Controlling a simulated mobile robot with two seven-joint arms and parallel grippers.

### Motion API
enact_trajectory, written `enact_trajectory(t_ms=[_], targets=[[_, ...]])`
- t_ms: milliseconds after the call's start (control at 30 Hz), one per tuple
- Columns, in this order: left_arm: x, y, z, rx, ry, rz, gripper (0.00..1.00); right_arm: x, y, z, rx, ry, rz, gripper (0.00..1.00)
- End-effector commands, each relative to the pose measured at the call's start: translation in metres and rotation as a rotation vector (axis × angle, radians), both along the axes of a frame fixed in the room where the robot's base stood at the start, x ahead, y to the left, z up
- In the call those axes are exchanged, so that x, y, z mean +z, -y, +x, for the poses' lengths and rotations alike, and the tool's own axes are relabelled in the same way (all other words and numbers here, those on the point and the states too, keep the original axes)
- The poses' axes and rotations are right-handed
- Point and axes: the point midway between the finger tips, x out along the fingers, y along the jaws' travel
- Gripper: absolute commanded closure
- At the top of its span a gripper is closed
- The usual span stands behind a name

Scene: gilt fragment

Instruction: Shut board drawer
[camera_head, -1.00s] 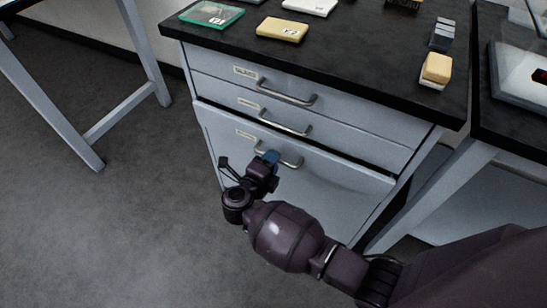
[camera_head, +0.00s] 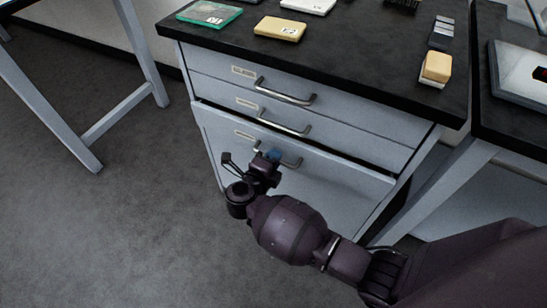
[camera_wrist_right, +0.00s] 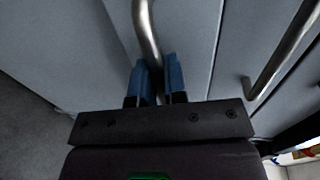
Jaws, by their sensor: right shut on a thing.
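A grey cabinet under a black worktop has three drawers with metal bar handles in the head view. The lowest drawer (camera_head: 330,190) stands slightly proud, with a dark gap along its top edge. My right gripper (camera_head: 272,155) is at this drawer's handle (camera_head: 291,162). In the right wrist view its blue fingers (camera_wrist_right: 155,80) are closed around the curved end of the handle bar (camera_wrist_right: 148,30). Its label cannot be read. The top drawer (camera_head: 345,107) and the middle drawer (camera_head: 350,138) look flush. My left gripper is not in view.
On the worktop (camera_head: 345,50) lie a green-edged case (camera_head: 210,14), a yellow block marked with a label (camera_head: 280,28) and a yellow-and-white block (camera_head: 436,68). Table legs stand at left (camera_head: 140,50) and right (camera_head: 430,190). The floor at left is clear.

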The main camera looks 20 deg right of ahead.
Motion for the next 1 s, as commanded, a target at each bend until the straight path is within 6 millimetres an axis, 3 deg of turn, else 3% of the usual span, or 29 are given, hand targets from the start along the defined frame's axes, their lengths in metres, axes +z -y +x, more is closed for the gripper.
enact_trajectory(t_ms=[400, 700, 733, 867, 1000], targets=[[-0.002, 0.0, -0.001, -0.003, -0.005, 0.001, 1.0, 0.0, 0.025, 0.019, -0.001, 0.0, 0.0, 1.0], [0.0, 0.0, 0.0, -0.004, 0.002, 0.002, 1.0, 0.001, 0.028, 0.021, 0.0, 0.001, -0.003, 1.0], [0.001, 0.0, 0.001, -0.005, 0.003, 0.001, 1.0, 0.001, 0.028, 0.021, 0.0, 0.001, -0.003, 0.86], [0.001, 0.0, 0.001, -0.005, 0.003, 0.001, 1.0, 0.001, 0.028, 0.021, 0.0, 0.0, -0.002, 0.66], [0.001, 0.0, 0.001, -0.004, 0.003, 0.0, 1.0, 0.0, 0.027, 0.021, 0.0, 0.0, -0.001, 0.64]])
